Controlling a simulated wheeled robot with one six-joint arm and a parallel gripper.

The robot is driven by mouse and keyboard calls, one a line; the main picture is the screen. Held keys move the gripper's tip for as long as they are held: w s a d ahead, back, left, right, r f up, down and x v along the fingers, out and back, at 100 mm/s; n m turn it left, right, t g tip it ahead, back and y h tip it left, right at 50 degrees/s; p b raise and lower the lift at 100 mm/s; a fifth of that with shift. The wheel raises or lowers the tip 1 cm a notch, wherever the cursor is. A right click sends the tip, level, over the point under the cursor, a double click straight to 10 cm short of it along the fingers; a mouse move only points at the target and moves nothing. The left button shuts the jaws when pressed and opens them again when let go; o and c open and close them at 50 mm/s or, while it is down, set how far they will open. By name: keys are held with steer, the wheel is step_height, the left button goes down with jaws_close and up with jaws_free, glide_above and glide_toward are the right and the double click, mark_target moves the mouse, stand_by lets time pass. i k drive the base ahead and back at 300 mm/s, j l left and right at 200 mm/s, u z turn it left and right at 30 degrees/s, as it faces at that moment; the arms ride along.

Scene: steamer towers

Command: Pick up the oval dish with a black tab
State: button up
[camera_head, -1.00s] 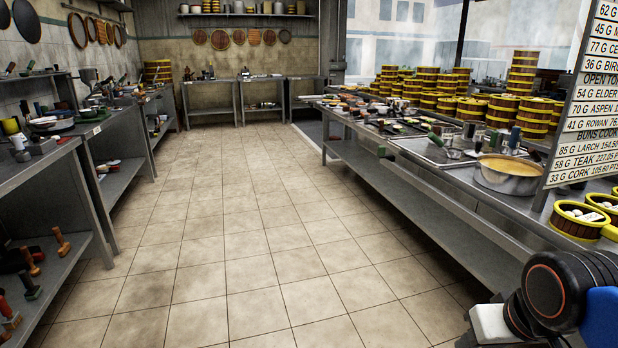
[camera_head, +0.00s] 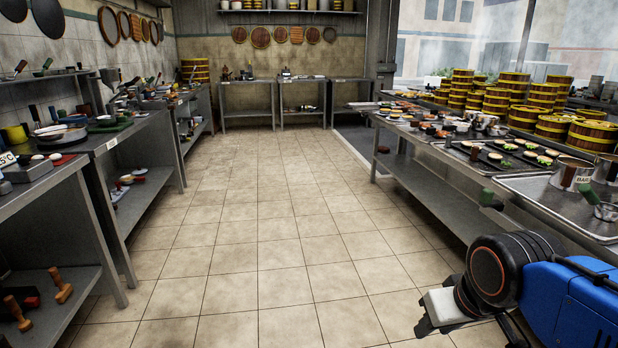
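I cannot make out an oval dish with a black tab for certain at this size. Small dark plates with food (camera_head: 497,160) lie on the right counter (camera_head: 415,135), too small to tell their shape or any tab. A white dish (camera_head: 50,131) stands on the left bench, with no black tab that I can make out. My gripper (camera_head: 428,326) is at the lower right, low over the floor beside the right counter and away from all dishes. Its fingers are small and partly hidden, so I cannot tell whether they are open.
A clear tiled floor (camera_head: 262,225) runs between the left bench (camera_head: 108,140) and the right counter. Stacked yellow-banded steamers (camera_head: 495,100) stand on the right. A metal pot (camera_head: 571,173) is nearer on that counter. Steel tables (camera_head: 247,82) stand against the back wall.

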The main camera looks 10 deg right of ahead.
mark_target(434, 131)
steer(key=i, duration=1.7)
